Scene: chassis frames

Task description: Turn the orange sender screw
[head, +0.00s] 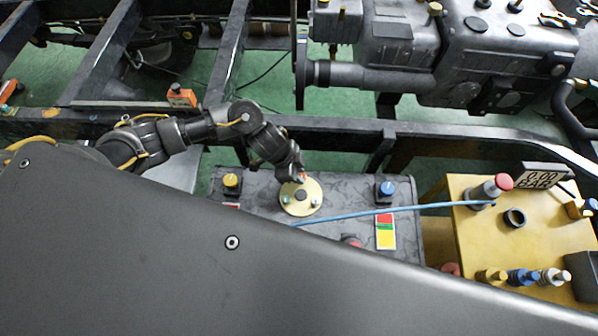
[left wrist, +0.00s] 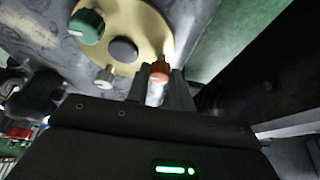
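The orange sender screw (head: 302,178) stands at the far edge of a brass round plate (head: 287,198) on a dark grey tank. In the left wrist view the orange screw (left wrist: 160,72) shows at the plate's edge, with a pale, shiny near part. My left gripper (head: 298,174) reaches down to it from the upper left. In the left wrist view my grey fingers (left wrist: 160,88) lie close beside the screw on both sides; whether they touch it is unclear. My right gripper is not in view.
The plate also bears a green knob (left wrist: 86,26), a black cap (left wrist: 122,50) and a pale screw (left wrist: 105,76). A yellow knob (head: 231,181) and blue knob (head: 386,188) flank it. A blue hose (head: 400,209) crosses the tank. Dark frame rails (head: 350,125) run behind.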

